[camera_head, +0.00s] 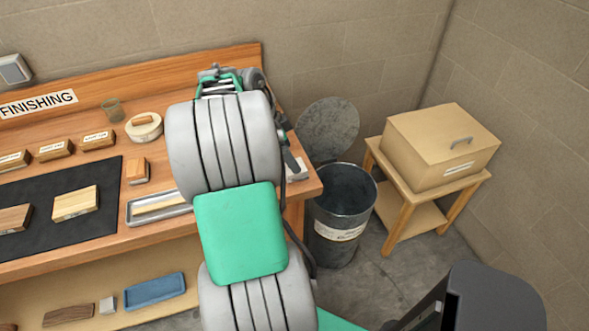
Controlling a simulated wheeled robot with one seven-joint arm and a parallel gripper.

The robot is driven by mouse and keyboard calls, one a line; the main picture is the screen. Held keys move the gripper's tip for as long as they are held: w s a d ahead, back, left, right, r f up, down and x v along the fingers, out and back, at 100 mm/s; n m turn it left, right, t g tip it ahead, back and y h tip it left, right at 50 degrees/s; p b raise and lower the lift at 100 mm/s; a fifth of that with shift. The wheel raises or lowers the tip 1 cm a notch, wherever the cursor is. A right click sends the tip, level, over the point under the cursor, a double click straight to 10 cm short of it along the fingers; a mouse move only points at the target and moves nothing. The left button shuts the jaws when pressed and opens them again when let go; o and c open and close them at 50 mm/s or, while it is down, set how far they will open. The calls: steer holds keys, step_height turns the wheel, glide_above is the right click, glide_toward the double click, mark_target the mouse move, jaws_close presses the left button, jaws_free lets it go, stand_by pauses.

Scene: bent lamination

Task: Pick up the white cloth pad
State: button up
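A small white thing (298,169), which looks like the white cloth pad, lies near the right end of the wooden workbench (180,101). My arm hides part of it. A dark part that looks like my gripper (291,158) shows just right of my arm, over or beside the white thing. My arm links hide most of it. I cannot see its fingertips clearly, nor whether they touch the pad.
A black mat (102,190) with wood pieces, a metal tray (140,214), a round pale container (144,127) and a glass (112,110) are on the bench. A metal bin (340,205) with raised lid and a box (440,146) on a stand are right.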

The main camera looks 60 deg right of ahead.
steer(key=p+x, duration=0.1)
steer(key=x, duration=0.5)
steer(key=shift+w, duration=0.2)
steer(key=c, duration=1.4)
steer(key=shift+r, duration=0.15)
